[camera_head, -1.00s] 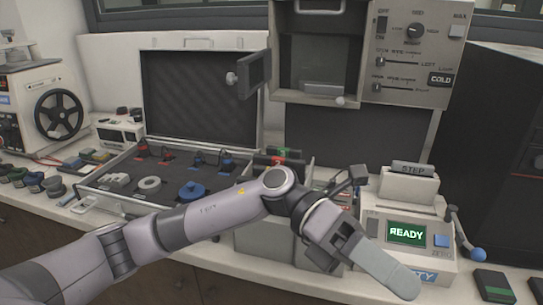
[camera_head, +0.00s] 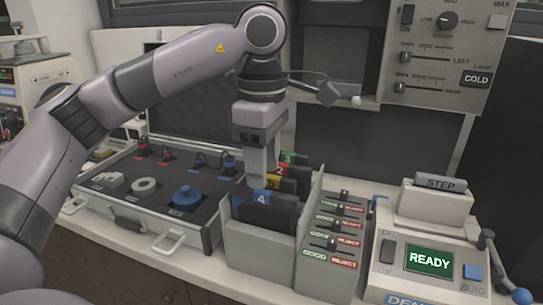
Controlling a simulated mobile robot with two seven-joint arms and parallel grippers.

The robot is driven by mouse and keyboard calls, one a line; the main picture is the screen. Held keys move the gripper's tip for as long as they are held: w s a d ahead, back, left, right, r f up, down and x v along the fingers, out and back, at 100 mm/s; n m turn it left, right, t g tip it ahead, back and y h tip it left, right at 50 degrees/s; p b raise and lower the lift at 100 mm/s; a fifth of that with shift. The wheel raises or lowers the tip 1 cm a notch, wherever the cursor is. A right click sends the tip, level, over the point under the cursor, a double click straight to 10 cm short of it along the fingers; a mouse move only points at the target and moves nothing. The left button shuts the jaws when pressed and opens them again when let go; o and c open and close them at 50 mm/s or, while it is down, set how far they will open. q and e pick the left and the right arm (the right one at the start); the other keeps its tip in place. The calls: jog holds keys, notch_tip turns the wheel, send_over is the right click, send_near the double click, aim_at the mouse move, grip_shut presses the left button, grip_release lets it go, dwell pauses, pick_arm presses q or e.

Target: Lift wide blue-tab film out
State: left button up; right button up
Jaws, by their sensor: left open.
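The blue-tab film (camera_head: 263,197), a dark sheet with a blue tab marked 4, stands at the front of the grey rack (camera_head: 258,250). Behind it stand films with a yellow tab (camera_head: 275,183), a red tab (camera_head: 282,171) and a green tab (camera_head: 290,158). My left gripper (camera_head: 260,178) points straight down over the rack, open, its fingers just behind or above the blue tab. I cannot tell whether they touch the film. The fingers partly hide the films' left side. My right gripper is not in view.
Right of the rack stands a panel of sliders (camera_head: 330,240) marked good and reject, then a box with a lit READY screen (camera_head: 429,260). An open case (camera_head: 122,212) with parts lies left. A grey control cabinet (camera_head: 450,55) hangs above at the right.

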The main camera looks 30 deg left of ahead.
aim_at(263, 202)
pick_arm(q)
jog(key=shift+s+f, duration=0.2)
jog(key=shift+f, duration=2.95)
grip_shut()
